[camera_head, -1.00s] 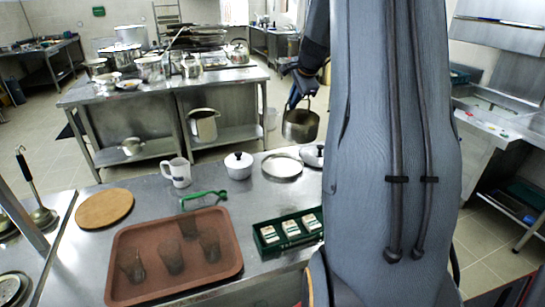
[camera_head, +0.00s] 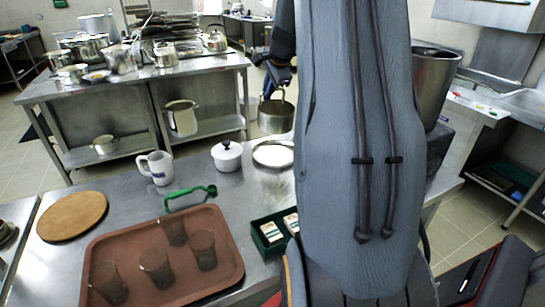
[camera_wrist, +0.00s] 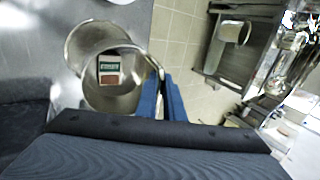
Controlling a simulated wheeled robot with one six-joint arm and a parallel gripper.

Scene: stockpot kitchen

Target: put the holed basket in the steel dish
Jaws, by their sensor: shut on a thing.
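The basket (camera_head: 276,118) is a round metal pot-like vessel with a raised handle. My gripper (camera_head: 277,84) is shut on that handle, and the basket hangs upright from it. In the wrist view the blue fingers (camera_wrist: 160,80) pinch the handle at the basket's (camera_wrist: 115,101) right side. A small green, white and brown box (camera_wrist: 109,70) shows within its outline. The steel dish (camera_head: 273,154) is shallow and round, on the near counter. The basket shows just above it in the head view, apart from it; its height over the counter is unclear. Holes cannot be made out.
A white lidded pot (camera_head: 227,155) stands left of the dish, and a white mug (camera_head: 156,168) farther left. A green tool (camera_head: 190,197), a brown tray (camera_head: 163,258) with several cups and a green crate (camera_head: 267,233) lie nearer. A tall pot (camera_head: 434,84) stands at right. My arm hides much.

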